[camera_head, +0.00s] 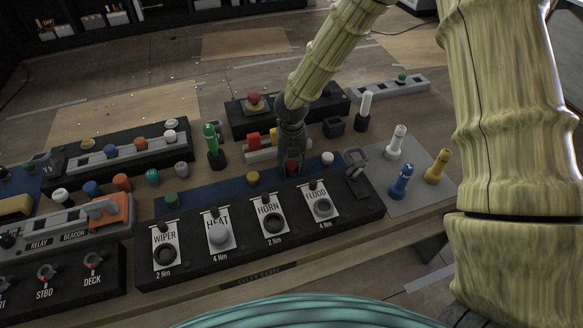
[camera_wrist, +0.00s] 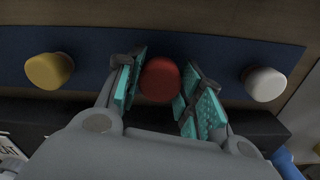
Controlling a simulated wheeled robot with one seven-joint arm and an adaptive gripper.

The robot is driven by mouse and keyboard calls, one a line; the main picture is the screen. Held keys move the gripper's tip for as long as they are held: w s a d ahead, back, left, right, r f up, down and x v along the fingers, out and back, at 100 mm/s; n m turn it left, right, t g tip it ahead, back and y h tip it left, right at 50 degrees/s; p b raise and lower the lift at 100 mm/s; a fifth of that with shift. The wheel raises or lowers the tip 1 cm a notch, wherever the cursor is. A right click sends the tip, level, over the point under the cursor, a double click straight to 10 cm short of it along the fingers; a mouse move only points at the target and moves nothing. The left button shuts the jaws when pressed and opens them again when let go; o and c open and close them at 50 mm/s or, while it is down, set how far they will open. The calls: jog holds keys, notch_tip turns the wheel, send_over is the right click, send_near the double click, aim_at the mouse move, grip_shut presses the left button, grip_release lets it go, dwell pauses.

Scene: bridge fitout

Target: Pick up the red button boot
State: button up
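The red button boot (camera_wrist: 160,80) is a rounded red cap. It stands on the blue strip between the yellow and white caps. My gripper (camera_wrist: 165,83) is down around it, one teal-padded finger close on each side. In the head view my gripper (camera_head: 291,166) points down at the blue strip, and only a little of the red boot (camera_head: 292,169) shows between the fingers.
On the same strip, a yellow cap (camera_head: 253,178) is left of my gripper and a white cap (camera_head: 327,158) right. The black panel with labelled switches (camera_head: 262,250) is in front. A block holder (camera_head: 262,155) stands close behind. Blue, white and yellow pegs stand on a grey mat (camera_head: 418,202) at right.

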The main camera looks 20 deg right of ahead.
aim_at(292, 165)
jog(key=shift+r, duration=0.1)
jog(key=shift+c, duration=0.9)
notch_tip(292, 165, up, 10)
jog(key=shift+b, duration=0.85)
